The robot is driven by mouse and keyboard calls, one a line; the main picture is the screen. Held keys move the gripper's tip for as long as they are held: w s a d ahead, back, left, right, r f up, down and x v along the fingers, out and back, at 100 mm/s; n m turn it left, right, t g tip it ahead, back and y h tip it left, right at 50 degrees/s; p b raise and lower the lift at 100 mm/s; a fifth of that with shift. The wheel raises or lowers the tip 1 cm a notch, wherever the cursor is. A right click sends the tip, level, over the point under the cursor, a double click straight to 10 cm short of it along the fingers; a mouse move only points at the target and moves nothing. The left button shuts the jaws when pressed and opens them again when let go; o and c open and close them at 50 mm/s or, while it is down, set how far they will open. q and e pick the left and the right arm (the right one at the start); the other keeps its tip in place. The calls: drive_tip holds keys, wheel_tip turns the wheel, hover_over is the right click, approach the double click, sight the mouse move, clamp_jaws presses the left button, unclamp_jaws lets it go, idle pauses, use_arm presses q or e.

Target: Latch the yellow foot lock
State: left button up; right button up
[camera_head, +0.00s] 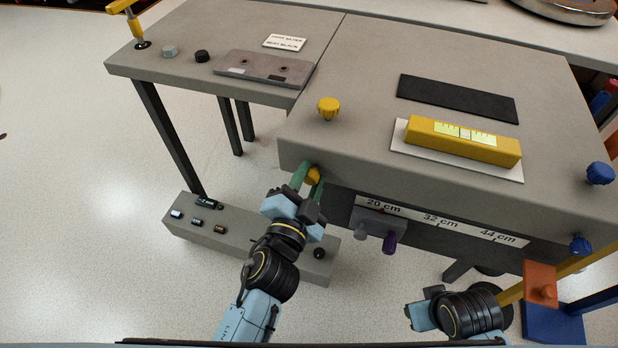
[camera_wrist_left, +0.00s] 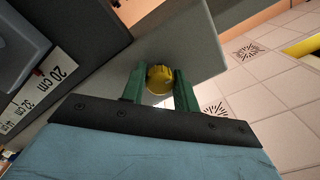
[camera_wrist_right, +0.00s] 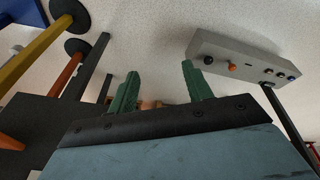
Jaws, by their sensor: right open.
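A yellow knob (camera_head: 313,175) sits on the front face of the grey table, near its left corner; it is likely the yellow foot lock. My left gripper (camera_head: 307,181) is at it, and the knob is partly hidden by the green fingers. In the left wrist view the knob (camera_wrist_left: 159,79) lies between the two fingers (camera_wrist_left: 159,85), which appear to touch it on both sides. I cannot tell whether the knob is turned. My right gripper (camera_wrist_right: 160,88) is open and empty, low in front of the table at right.
A second yellow knob (camera_head: 328,107) stands on the tabletop. A yellow level (camera_head: 463,142) lies on a white plate. A scale strip (camera_head: 440,221) and a purple knob (camera_head: 389,243) are under the front edge. Blue knobs (camera_head: 600,172) are at right. A low grey beam (camera_head: 240,243) is below.

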use_arm(q)
drive_tip(key=o, duration=0.4)
drive_tip(key=v, duration=0.6)
drive_tip(key=b, duration=0.2)
approach(309, 182)
drive_tip(key=shift+v, duration=1.6)
use_arm(e)
drive_tip(key=shift+s+a+r, duration=0.1)
drive_tip(key=shift+a+r, duration=0.15)
drive_tip(key=shift+r, duration=0.5)
drive_tip(key=shift+s+a+r, duration=0.1)
drive_tip(key=shift+a+r, duration=0.15)
drive_tip(key=shift+r, duration=0.5)
drive_tip(key=shift+a+r, duration=0.25)
drive_tip(key=shift+r, duration=0.5)
use_arm(q)
drive_tip(key=shift+r, duration=0.1)
